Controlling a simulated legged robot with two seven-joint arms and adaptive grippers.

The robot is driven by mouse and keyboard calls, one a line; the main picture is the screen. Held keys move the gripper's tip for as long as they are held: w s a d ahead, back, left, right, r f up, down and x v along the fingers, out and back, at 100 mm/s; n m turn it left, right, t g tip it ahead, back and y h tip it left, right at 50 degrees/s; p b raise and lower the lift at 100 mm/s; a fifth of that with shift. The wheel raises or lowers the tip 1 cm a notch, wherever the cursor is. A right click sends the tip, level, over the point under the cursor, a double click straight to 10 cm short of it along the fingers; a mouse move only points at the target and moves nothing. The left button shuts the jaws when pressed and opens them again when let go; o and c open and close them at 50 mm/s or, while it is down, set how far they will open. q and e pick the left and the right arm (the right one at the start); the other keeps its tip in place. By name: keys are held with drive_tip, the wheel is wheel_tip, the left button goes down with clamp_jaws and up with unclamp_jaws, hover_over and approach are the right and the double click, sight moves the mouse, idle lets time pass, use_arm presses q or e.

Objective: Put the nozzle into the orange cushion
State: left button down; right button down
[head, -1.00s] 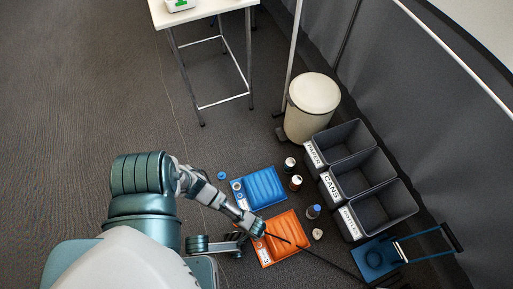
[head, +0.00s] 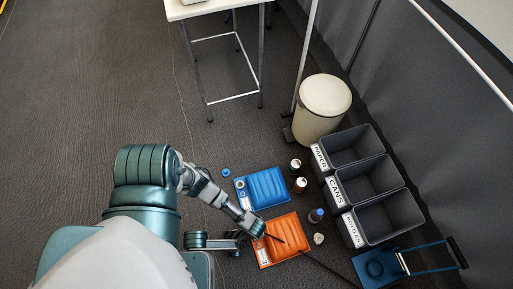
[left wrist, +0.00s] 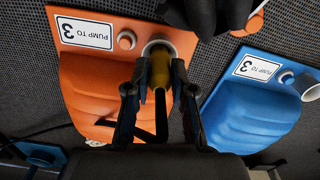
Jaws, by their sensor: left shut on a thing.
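The orange cushion (head: 281,239) lies flat on the floor. Its label and pale valve ring show in the left wrist view (left wrist: 90,85). My left gripper (head: 258,231) is over the label edge of this cushion. In the left wrist view its fingers (left wrist: 159,76) are shut on the yellowish nozzle (left wrist: 160,66). The nozzle's front end overlaps the valve ring; how deep it sits is hidden. A dark hose runs from the gripper area across the cushion to the lower right.
A blue cushion (head: 264,187) lies just beside the orange one. Bottles and cans (head: 316,215) stand to its right, before grey bins (head: 376,215). A blue hand truck (head: 378,267) is at the lower right. A cream bin (head: 322,108) stands behind. Floor on the left is clear.

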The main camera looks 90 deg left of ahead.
use_arm(q)
drive_tip(key=shift+c, duration=2.1)
unclamp_jaws()
